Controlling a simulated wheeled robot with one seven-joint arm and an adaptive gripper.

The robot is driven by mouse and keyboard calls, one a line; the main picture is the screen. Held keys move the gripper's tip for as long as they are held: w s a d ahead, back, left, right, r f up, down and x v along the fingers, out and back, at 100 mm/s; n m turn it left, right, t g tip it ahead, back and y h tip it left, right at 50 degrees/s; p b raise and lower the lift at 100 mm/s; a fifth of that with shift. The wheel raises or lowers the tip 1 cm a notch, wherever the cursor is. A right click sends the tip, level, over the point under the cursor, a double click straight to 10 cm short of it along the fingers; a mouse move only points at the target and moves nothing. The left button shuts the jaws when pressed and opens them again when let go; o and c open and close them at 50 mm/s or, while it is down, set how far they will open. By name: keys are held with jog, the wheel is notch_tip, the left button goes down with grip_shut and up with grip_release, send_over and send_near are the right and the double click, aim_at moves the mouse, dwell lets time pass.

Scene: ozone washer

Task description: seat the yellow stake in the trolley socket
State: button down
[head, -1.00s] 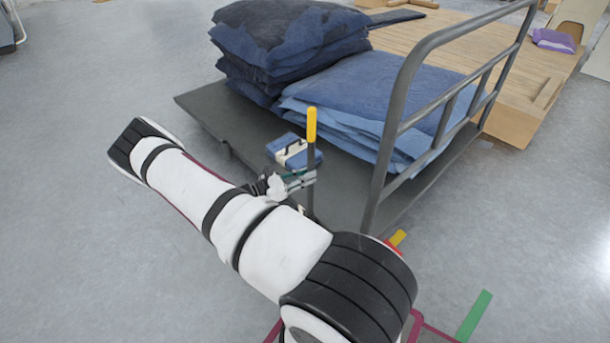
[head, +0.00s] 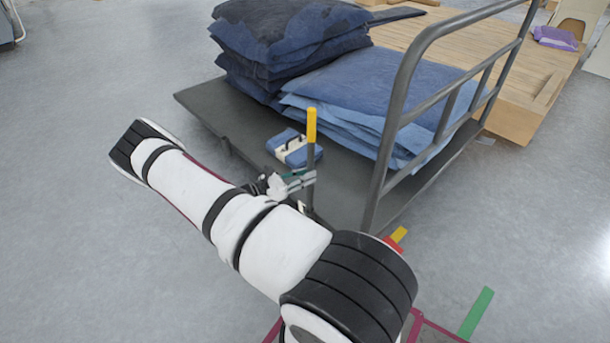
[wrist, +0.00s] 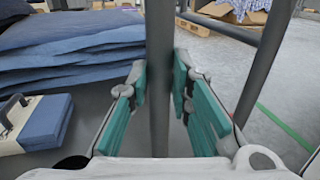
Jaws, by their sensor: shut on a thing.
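The stake (head: 311,150) is a dark grey rod with a yellow top, standing upright at the near edge of the trolley. My gripper (head: 306,179) is shut on its grey shaft, well below the yellow top. In the wrist view the grey shaft (wrist: 160,60) runs upright between the teal finger pads of my gripper (wrist: 160,92). The trolley (head: 350,180) is a dark flat deck with a grey tube handle rail. The socket and the stake's lower end are hidden behind my arm and gripper, so I cannot tell whether the stake is in the socket.
A blue and white case (head: 293,149) lies on the deck just behind the stake. Dark blue sacks (head: 285,45) and lighter blue sacks (head: 375,95) are piled behind it. The handle rail (head: 391,130) rises close to the right. Clear floor (head: 90,80) lies left.

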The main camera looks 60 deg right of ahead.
jog(key=shift+f+b, duration=1.25)
jog(key=shift+f, duration=0.8)
jog(key=c, duration=1.4)
grip_release()
jog(key=shift+o, duration=0.2)
jog(key=shift+a, duration=0.1)
jog(key=v, duration=1.2)
jog(key=shift+f, duration=0.1)
